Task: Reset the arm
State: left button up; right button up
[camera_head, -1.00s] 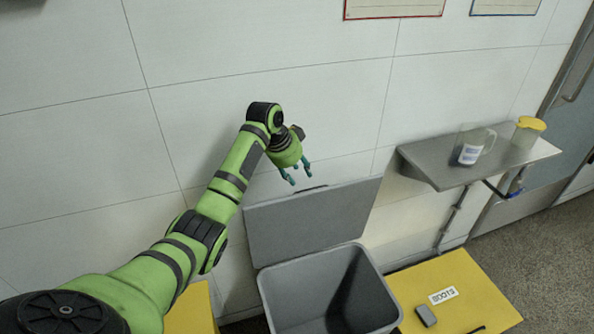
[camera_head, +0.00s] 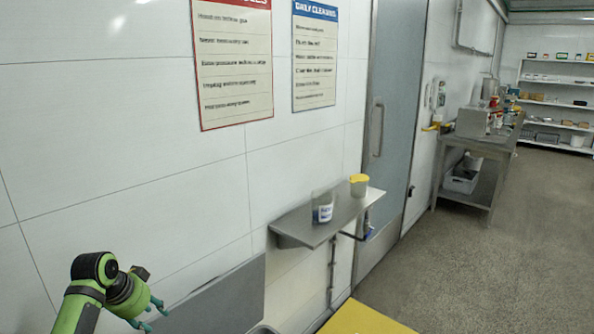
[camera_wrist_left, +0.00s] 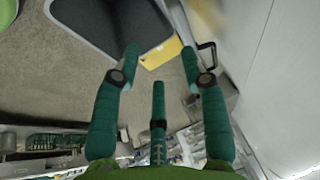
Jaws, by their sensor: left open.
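My green left arm shows at the lower left of the head view, with its left gripper (camera_head: 152,314) beside the raised grey bin lid (camera_head: 222,298). The left wrist view shows the teal fingers (camera_wrist_left: 159,58) spread apart with nothing between them. Beyond the fingers in that view are a dark grey, pale-edged shape (camera_wrist_left: 110,22), probably part of the bin, and a yellow surface (camera_wrist_left: 160,52). My right arm and its gripper are not in view.
A grey wall shelf (camera_head: 318,226) holds a clear jug (camera_head: 322,207) and a yellow-lidded container (camera_head: 358,187). A yellow top (camera_head: 365,320) is below. A grey door (camera_head: 395,130) and a steel table (camera_head: 478,146) stand farther back. The floor (camera_head: 480,270) at right is clear.

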pick_arm(q)
jog(key=s+d+f+n+g+y, duration=0.1)
jog(key=s+d+f, duration=0.4)
jog(key=s+f, duration=0.2)
jog(key=s+d+f+n, duration=0.1)
jog(key=s+d+f, duration=0.3)
jog(key=s+f, duration=0.25)
jog(key=s+d+r+n, duration=0.1)
jog(key=s+d+n, duration=0.15)
jog(key=s, duration=0.85)
jog(key=s+d+n, duration=0.2)
jog(key=s+d, duration=0.2)
jog(key=s, duration=0.7)
notch_tip(320, 180, down, 24)
jog(key=s+r+g, duration=0.1)
jog(key=s, duration=0.1)
jog(key=s+a+f+g, duration=0.1)
jog(key=s+a+f, duration=0.2)
jog(key=s+f, duration=1.1)
jog(key=shift+s+m+g, duration=0.3)
jog(key=shift+s+m, duration=0.05)
jog(key=shift+s, duration=0.45)
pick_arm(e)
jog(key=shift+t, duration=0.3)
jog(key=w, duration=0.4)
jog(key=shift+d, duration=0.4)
